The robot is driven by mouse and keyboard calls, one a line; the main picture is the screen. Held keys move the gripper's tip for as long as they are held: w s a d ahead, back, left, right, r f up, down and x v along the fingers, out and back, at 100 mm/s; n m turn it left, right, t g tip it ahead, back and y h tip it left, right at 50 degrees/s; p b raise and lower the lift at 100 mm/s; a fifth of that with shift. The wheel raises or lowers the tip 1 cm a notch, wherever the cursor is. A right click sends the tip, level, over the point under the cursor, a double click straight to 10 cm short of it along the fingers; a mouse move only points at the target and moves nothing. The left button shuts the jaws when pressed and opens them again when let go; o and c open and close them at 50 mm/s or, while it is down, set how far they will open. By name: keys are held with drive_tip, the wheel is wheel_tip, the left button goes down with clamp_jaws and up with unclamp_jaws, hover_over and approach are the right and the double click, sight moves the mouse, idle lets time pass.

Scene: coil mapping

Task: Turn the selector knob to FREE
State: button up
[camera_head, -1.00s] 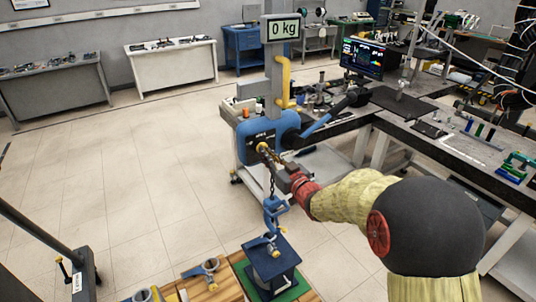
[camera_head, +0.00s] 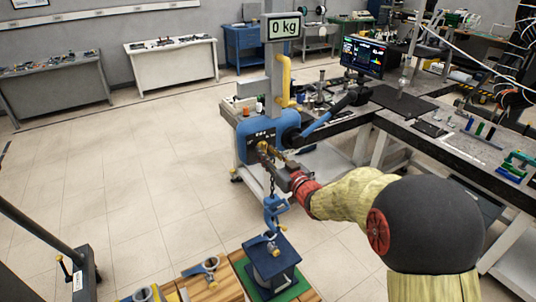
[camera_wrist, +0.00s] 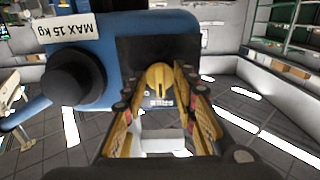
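The yellow selector knob (camera_wrist: 159,77) is on the blue hoist body, in the middle of the wrist view. My gripper (camera_wrist: 162,90) points at it, one yellow-padded finger on each side. The fingers stand apart, with the knob between their tips; I cannot tell whether they touch it. Small lettering shows below the knob, too blurred to read. In the head view my gripper (camera_head: 268,154) is at the front of the blue hoist (camera_head: 256,125), partly covering the knob. Small white marks show above the knob, unreadable at this size.
A black round part (camera_wrist: 75,85) and a "MAX 15 kg" label (camera_wrist: 68,32) sit left of the knob. A chain with a blue clamp (camera_head: 275,208) hangs below, over a dark blue block (camera_head: 270,265). The display (camera_head: 283,27) reads 0 kg. A workbench (camera_head: 440,140) stands right.

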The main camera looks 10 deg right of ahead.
drive_tip(key=shift+s, duration=0.1)
drive_tip(key=v, duration=1.2)
